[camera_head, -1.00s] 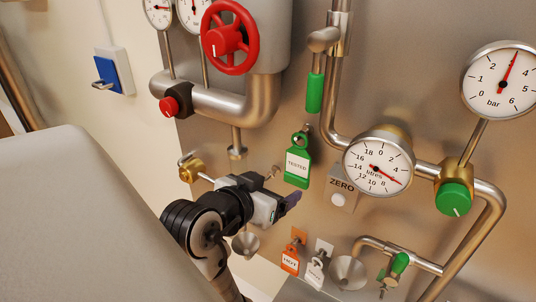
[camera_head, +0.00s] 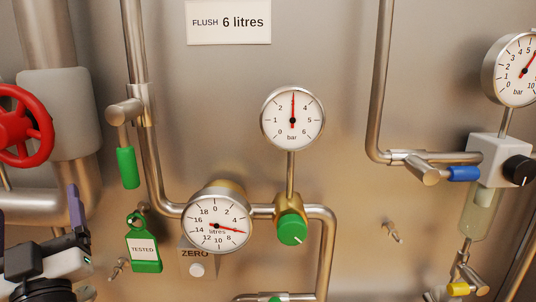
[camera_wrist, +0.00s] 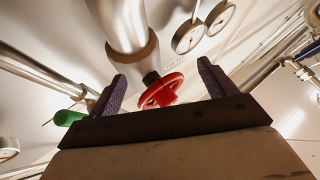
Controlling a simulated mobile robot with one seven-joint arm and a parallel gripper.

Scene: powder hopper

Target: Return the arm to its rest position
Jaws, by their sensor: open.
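My gripper (camera_head: 78,218) shows at the lower left of the head view, partly cut off by the frame edge. In the wrist view my gripper (camera_wrist: 160,90) has two purple fingers standing wide apart with nothing between them. The fingers point upward, and a red handwheel (camera_wrist: 162,91) lies beyond them, apart from them. A green tag marked TESTED (camera_head: 143,248) hangs on a peg on the panel, to the right of my gripper and apart from it. Most of my arm is out of the head view.
A red handwheel (camera_head: 24,127) and thick pipe are at the left. A litres gauge (camera_head: 217,222), ZERO button (camera_head: 197,270), bar gauge (camera_head: 293,119) and green knob (camera_head: 292,229) stand out from the panel. A blue-handled valve (camera_head: 462,173) is at the right.

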